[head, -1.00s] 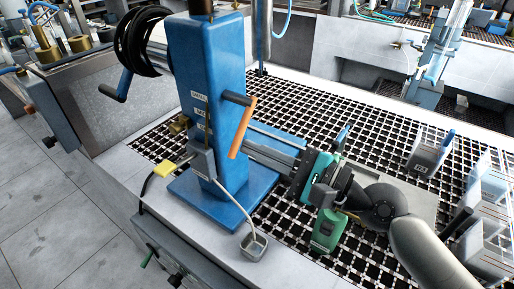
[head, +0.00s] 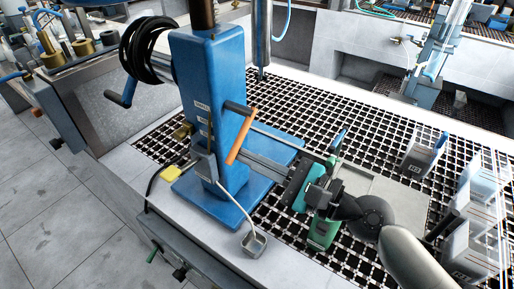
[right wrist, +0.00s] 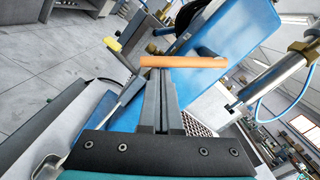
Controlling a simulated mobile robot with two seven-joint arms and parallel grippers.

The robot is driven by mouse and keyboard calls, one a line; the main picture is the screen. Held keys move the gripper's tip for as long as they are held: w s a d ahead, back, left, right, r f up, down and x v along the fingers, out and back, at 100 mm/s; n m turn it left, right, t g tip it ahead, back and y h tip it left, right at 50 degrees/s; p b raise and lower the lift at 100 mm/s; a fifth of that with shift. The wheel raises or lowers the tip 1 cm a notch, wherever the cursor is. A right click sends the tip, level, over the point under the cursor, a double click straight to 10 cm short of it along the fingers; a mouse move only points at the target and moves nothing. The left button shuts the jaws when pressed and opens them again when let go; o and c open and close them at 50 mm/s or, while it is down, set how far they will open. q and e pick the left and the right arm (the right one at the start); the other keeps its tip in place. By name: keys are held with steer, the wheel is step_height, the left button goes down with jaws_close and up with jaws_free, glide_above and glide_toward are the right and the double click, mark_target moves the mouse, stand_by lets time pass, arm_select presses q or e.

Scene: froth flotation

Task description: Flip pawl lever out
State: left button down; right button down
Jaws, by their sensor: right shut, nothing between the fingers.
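The blue column (head: 216,110) stands on a blue base plate and carries a dark lever with an orange handle (head: 240,141), slanting down to the left. I cannot tell for certain whether this is the pawl lever. My right gripper (head: 252,160) points left toward the column, its fingers shut and empty, just right of the handle's lower end. In the right wrist view the shut fingertips (right wrist: 159,74) lie close to the orange handle (right wrist: 182,61), which crosses beyond them; contact cannot be told. My left gripper is out of view.
A grey box on the column trails a cable to a small grey piece (head: 253,243) near the bench edge. A green container (head: 323,233) stands under my right wrist. Labelled containers (head: 422,158) stand on the grating at right. A black hose coil (head: 150,47) hangs behind the column.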

step_height(320, 180, up, 5)
steer(key=s+a+m+p, duration=0.1)
steer(key=s+m+p, duration=0.1)
steer(key=m+p, duration=0.6)
steer(key=shift+s+a+r+m+t+p, duration=0.15)
steer(key=shift+s+a+m+t+p, duration=0.2)
steer(key=shift+p, duration=1.5)
steer(key=shift+w, duration=0.1)
steer(key=shift+a, duration=0.1)
